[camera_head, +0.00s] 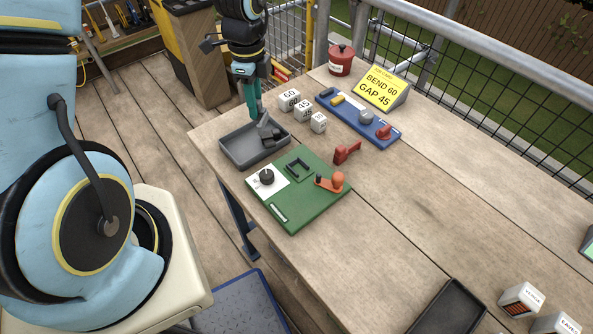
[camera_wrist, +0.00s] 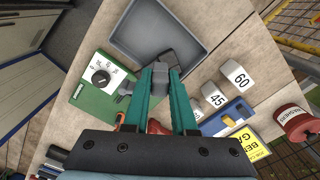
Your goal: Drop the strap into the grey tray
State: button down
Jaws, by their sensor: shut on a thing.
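The grey tray (camera_head: 240,157) sits at the table's left corner. It also shows at the top of the wrist view (camera_wrist: 125,38). My gripper (camera_head: 258,118) has green fingers and points down over the tray. It is shut on the strap (camera_head: 269,132), a dark grey bent piece, which in the wrist view (camera_wrist: 160,45) shows at and beyond the fingertips. The strap lies over the tray's inside; I cannot tell whether it touches the floor. The fingers hide part of it.
The green board (camera_head: 310,207) with a dial and orange lever is in front of the tray. White blocks (camera_head: 303,108), a blue board (camera_head: 350,115), a red handled piece (camera_head: 346,152) and a yellow sign (camera_head: 381,88) stand to the right. A red pot (camera_head: 341,60) is behind.

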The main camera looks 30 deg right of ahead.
jog(key=shift+f+b, duration=0.95)
jog(key=shift+f, duration=0.6)
jog(key=shift+r, duration=0.1)
jog(key=c, duration=0.6)
grip_release()
jog(key=shift+c, duration=0.2)
jog(key=shift+r, duration=0.1)
notch_tip(320, 180, up, 11)
jog(key=shift+f+b, duration=0.2)
jog(key=shift+b, duration=0.5)
jog(key=shift+a, duration=0.1)
